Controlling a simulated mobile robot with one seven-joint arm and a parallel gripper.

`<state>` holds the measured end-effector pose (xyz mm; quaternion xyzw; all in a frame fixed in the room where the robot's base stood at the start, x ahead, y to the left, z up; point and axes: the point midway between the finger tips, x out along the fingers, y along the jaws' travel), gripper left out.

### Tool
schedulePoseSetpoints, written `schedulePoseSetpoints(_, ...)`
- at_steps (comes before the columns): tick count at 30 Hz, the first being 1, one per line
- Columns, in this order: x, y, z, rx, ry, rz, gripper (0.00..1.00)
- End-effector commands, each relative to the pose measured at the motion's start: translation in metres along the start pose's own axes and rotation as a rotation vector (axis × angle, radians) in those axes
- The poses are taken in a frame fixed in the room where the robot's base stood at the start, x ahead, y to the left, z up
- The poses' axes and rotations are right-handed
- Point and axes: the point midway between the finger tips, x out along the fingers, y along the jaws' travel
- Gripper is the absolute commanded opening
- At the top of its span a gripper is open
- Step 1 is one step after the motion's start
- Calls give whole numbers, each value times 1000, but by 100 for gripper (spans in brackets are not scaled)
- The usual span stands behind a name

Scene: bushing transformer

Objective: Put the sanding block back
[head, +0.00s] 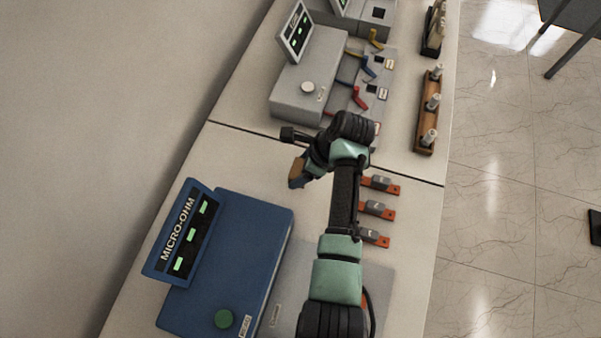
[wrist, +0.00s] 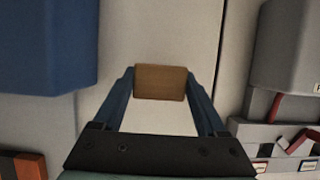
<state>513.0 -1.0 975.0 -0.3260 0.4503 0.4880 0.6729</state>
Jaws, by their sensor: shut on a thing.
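The sanding block (head: 295,170), a small brown block, is between the fingertips of my gripper (head: 299,176) in the head view. In the wrist view the block (wrist: 160,83) spans the gap between the two blue fingers of my gripper (wrist: 160,88), which are shut on it. It is over the pale bench top (head: 255,165), between the blue micro-ohm unit and the grey unit. I cannot tell how high it is above the surface. My arm hides part of the bench; no empty place for the block can be made out.
The blue micro-ohm unit (head: 235,255) stands in front, the grey unit (head: 312,85) behind. Several orange-and-grey clamps (head: 376,209) lie right of my arm. A wooden rack (head: 424,125) with three upright metal pieces stands at the right edge. A dark seam (head: 250,132) crosses the bench.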

Motion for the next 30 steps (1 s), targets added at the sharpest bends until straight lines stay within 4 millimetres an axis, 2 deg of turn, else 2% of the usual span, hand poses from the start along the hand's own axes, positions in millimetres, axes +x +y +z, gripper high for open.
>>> schedulePoseSetpoints(6, 28, 0, -12, 1, 0, 2, 22)
schedulePoseSetpoints(9, 34, 0, -14, 0, 0, 0, 22)
schedulePoseSetpoints(21, 40, 0, -16, -2, 0, 0, 22)
schedulePoseSetpoints(22, 40, 0, -16, -2, 0, 0, 76)
schedulePoseSetpoints(26, 39, 0, -16, -2, 0, 0, 100)
schedulePoseSetpoints(30, 39, 0, -16, -1, 0, 0, 100)
